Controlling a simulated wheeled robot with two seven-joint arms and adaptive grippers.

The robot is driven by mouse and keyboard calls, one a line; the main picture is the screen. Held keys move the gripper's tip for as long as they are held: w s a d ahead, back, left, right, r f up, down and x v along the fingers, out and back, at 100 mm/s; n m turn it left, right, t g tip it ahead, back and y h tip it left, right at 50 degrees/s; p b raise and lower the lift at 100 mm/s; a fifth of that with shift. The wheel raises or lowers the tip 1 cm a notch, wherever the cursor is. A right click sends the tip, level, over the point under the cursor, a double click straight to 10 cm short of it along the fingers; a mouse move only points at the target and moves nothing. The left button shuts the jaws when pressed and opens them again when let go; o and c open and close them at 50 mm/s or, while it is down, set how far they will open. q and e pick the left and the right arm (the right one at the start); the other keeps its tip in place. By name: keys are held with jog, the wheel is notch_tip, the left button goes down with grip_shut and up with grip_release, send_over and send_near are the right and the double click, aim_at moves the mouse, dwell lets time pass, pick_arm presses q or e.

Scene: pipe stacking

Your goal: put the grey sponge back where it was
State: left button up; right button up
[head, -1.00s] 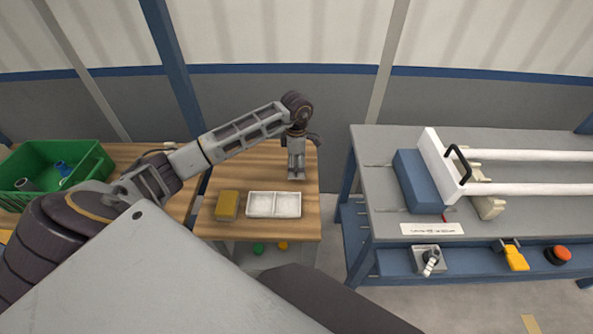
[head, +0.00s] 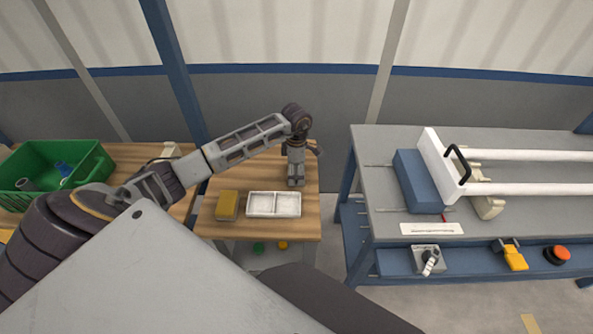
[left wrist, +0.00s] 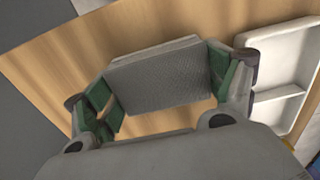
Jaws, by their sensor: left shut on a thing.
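The grey sponge (left wrist: 160,75) is a flat grey block between the green-padded fingers of my left gripper (left wrist: 165,90) in the left wrist view. The gripper is shut on it. In the head view my left gripper (head: 296,180) points down over the small wooden table (head: 225,178), just behind the right half of the white tray (head: 261,205). The sponge cannot be made out there. Wood shows around the sponge in the wrist view; I cannot tell whether it touches the table. My right gripper is not in view.
A yellow-brown sponge (head: 227,204) lies left of the two-compartment tray. A green crate (head: 95,165) with fittings stands at the far left. A grey workbench (head: 385,222) with white pipes (head: 535,189) stands to the right, across a gap.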

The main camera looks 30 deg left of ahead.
pick_arm(q)
jog(key=shift+f, duration=0.15)
jog(key=o, duration=0.9)
jog(key=shift+c, duration=0.2)
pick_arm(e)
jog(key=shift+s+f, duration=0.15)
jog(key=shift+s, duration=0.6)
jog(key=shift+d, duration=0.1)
pick_arm(q)
jog(key=shift+w+r, duration=0.1)
jog(key=shift+r, duration=0.55)
notch_tip(320, 180, up, 11)
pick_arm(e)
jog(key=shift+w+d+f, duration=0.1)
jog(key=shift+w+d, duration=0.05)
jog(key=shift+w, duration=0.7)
